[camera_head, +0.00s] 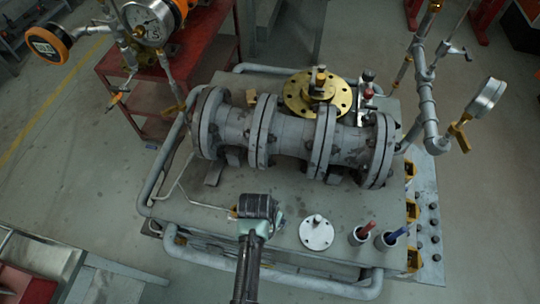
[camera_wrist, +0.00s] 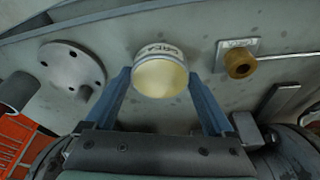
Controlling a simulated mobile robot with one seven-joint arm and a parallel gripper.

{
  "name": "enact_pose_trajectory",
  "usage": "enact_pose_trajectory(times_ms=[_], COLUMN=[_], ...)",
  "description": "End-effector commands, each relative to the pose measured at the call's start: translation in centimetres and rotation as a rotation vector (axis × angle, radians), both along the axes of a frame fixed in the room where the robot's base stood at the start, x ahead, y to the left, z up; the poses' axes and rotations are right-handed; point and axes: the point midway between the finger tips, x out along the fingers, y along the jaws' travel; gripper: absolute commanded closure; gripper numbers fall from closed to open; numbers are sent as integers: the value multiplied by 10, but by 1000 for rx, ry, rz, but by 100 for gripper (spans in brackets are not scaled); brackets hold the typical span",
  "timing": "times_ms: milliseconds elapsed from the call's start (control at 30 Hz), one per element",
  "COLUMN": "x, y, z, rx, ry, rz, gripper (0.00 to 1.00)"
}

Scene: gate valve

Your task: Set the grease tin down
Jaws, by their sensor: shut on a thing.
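The grease tin (camera_wrist: 160,76) is a small round tin with a pale cream face and a lettered white side. In the wrist view it sits between the blue fingers of my gripper (camera_wrist: 160,88), which is shut on it. The grey metal bench top (camera_wrist: 205,108) lies behind the tin; I cannot tell whether the tin touches it. In the head view my gripper (camera_head: 258,212) is low over the front middle of the bench top (camera_head: 215,190), and it hides the tin there.
A flanged pipe assembly (camera_head: 285,135) with a brass flange (camera_head: 318,92) stands behind my gripper. A grey disc with studs (camera_head: 317,232) and cups with red (camera_head: 360,235) and blue (camera_head: 388,240) handles are to its right. A brass fitting (camera_wrist: 240,63) is near the tin. Tubular rails (camera_head: 275,280) edge the bench.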

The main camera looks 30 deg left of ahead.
Motion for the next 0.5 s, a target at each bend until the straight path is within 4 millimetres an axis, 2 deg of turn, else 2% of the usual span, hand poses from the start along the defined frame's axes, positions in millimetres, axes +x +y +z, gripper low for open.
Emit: enact_pose_trajectory(times_ms=[433,467,500], x=[1,0,0], y=[1,0,0], z=[-8,-8,-8], rx=[1,1,1], ry=[-3,-2,-2], rz=[0,0,0], gripper=[82,8,1])
